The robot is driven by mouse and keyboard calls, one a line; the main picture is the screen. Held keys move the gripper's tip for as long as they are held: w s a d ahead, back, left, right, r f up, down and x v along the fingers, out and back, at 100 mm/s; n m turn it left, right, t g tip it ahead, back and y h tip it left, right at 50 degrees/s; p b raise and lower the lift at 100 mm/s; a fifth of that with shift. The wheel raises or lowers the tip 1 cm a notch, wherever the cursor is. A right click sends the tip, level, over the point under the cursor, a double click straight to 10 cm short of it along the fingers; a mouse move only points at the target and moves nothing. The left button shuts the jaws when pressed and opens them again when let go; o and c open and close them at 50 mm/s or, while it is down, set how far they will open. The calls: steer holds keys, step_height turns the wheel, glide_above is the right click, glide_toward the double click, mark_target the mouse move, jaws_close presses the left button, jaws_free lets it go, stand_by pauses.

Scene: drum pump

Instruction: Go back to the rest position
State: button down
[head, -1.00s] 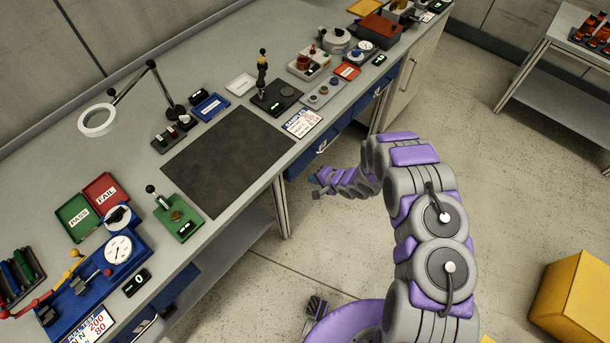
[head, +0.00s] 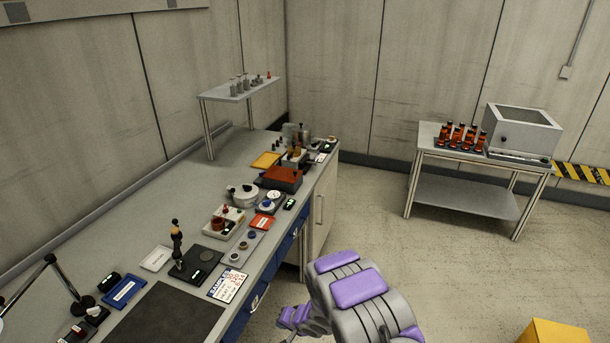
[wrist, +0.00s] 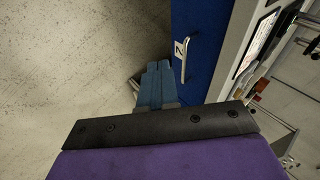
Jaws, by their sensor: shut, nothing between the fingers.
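My gripper shows in the wrist view (wrist: 154,88), its two blue-grey fingers shut together with nothing between them. In that view it is over the floor, beside a blue drawer front (wrist: 203,45) with a metal handle and a number label. In the head view my purple and grey arm is at the bottom, in front of the workbench (head: 120,225). The end of the arm is low by the bench's front edge, and the fingers are not clear there.
The bench holds a black mat (head: 165,318), a lidded pot (head: 243,195) and a red-brown box (head: 281,178). A side table (head: 465,196) with orange-capped bottles stands at the back right. A yellow block (head: 555,332) is at the lower right. The floor between is clear.

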steer(key=w+d+r+t+h, duration=0.1)
steer(key=w+d+r+h, duration=0.3)
steer(key=d+r, duration=0.45)
steer(key=s+d+r+h+b, duration=0.1)
steer(key=s+d+r+h, duration=0.25)
steer(key=d+r, duration=0.45)
steer(key=s+d+r+h+b, duration=0.1)
steer(key=s+d+r+h, duration=0.1)
steer(key=s+d+r, duration=0.45)
steer(key=s+d+r+g+b, duration=0.1)
steer(key=s+d+r+g, duration=0.1)
steer(key=s+r, duration=0.35)
steer(key=s+d+r+g, duration=0.2)
steer(key=s, duration=0.7)
steer(key=s+a+r+n+g+y, duration=0.1)
steer(key=s+a+r, duration=0.1)
steer(key=s, duration=0.8)
steer(key=s+a+r+n+g+y+b, duration=0.1)
steer(key=s+a+n+g+y, duration=0.1)
steer(key=s, duration=0.9)
steer(key=shift+s+a+r, duration=0.15)
steer(key=shift+a+r, duration=0.2)
steer(key=shift+a, duration=0.3)
steer(key=shift+s, duration=0.1)
